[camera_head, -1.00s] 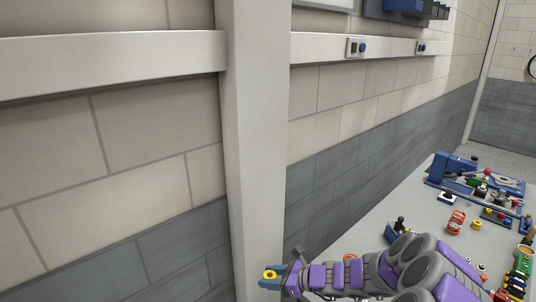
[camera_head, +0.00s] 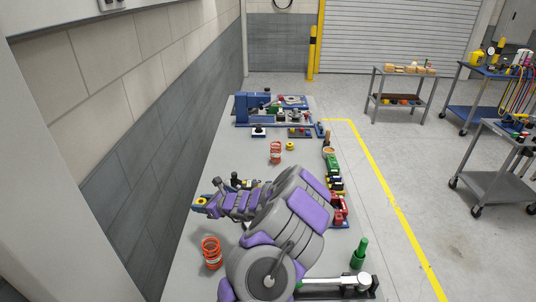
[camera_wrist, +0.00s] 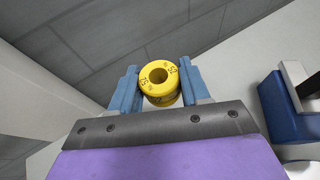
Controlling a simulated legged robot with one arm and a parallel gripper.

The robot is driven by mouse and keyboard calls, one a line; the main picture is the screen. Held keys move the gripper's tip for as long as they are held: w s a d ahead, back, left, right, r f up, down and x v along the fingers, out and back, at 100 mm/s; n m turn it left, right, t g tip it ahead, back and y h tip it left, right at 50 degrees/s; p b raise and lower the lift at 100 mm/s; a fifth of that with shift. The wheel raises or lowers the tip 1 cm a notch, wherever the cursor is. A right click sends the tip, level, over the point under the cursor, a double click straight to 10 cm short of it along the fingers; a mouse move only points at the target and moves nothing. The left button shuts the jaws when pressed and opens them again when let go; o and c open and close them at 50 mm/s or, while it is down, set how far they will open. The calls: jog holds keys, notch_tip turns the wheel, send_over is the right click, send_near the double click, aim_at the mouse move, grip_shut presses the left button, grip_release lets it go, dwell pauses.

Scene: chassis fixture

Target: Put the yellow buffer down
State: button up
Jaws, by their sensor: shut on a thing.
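The yellow buffer (camera_wrist: 162,84) is a short ring with a dark centre hole and printed marks on its face. My gripper (camera_wrist: 160,88) has its two blue fingers shut on it, one on each side. In the head view my gripper (camera_head: 201,203) reaches left, near the table's left edge by the wall, and the yellow buffer (camera_head: 203,201) shows as a small spot between its fingers. In the wrist view the light table surface (camera_wrist: 225,73) lies behind and below the buffer. The gap between buffer and table cannot be judged.
An orange spring (camera_head: 211,253) stands near my arm; another orange spring (camera_head: 275,152) and a small yellow piece (camera_head: 290,146) stand farther back. A blue fixture (camera_head: 252,108) is at the far end. Colourful parts line the right edge. The table's middle is fairly clear.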

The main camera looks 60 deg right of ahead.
jog(key=s+d+f+m+h, duration=0.1)
jog(key=s+d+f, duration=0.15)
jog(key=d, duration=0.25)
jog(key=b, duration=0.1)
send_over(218, 222)
notch_tip(218, 222, down, 4)
jog(key=shift+d+f, duration=0.1)
jog(key=shift+f, duration=0.1)
jog(key=shift+a+f+b, duration=0.25)
jog(key=shift+a+b, duration=0.05)
jog(key=shift+a, duration=0.15)
jog(key=shift+a+f, duration=0.1)
jog(key=shift+f, duration=0.3)
jog(key=shift+d+f+b, duration=0.25)
jog(key=shift+f+b, duration=0.1)
jog(key=shift+f, duration=0.9)
jog(key=shift+d+f, duration=0.2)
jog(key=shift+f, duration=0.1)
jog(key=shift+d, duration=0.15)
jog(key=shift+a, duration=0.2)
jog(key=o, duration=1)
jog(key=shift+a, duration=0.1)
jog(key=shift+o, duration=0.2)
jog(key=shift+r, duration=0.2)
